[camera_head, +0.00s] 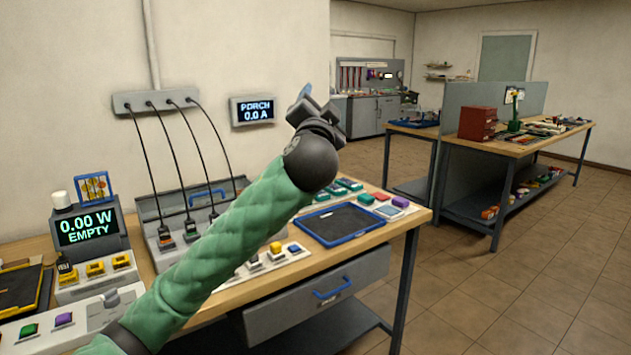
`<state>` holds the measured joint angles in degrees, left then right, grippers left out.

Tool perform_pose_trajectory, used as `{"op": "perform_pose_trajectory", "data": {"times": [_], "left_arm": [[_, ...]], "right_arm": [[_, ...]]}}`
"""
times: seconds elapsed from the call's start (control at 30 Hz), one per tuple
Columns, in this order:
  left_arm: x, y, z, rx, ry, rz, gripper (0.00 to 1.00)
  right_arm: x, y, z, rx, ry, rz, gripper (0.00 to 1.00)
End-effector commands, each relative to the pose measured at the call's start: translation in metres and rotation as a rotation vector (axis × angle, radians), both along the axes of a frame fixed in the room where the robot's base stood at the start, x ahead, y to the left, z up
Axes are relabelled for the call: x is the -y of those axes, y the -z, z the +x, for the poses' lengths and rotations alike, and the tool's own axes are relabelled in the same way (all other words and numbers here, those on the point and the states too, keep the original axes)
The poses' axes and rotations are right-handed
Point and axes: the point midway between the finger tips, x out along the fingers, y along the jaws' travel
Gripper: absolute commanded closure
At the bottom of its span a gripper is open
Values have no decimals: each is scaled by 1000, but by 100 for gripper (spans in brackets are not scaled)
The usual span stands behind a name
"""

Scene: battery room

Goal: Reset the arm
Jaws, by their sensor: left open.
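My left arm, in a green sleeve, comes in from the bottom left and reaches up across the workbench. My left gripper (318,103) is raised above the bench, in front of the wall, near the wall display. It is small and dark, seen mostly from behind its wrist, and is open. I see nothing held in it. My right gripper is not in view.
Below the arm is a wooden workbench (408,220) with a blue-rimmed tray (343,242), a charger with hanging cables (165,242) and a display reading "0.00 W EMPTY" (88,227). A "PORCH 0.0 A" display (252,110) is on the wall. Tiled floor at right is clear.

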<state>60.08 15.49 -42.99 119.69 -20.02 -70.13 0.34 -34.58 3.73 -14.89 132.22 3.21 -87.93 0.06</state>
Motion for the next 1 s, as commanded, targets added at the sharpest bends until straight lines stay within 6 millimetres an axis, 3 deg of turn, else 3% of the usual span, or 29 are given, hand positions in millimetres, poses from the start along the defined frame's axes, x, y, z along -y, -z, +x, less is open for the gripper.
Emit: {"op": "perform_pose_trajectory", "data": {"times": [0.1, 0.5, 1.0], "left_arm": [[-16, 45, -3, -156, -3, -69, 36], [-57, 187, -36, -584, 1, -235, 36], [-92, 330, -106, -922, 29, -401, 36]], "right_arm": [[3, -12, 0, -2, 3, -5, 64], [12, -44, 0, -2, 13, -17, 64], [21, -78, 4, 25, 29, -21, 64]]}}
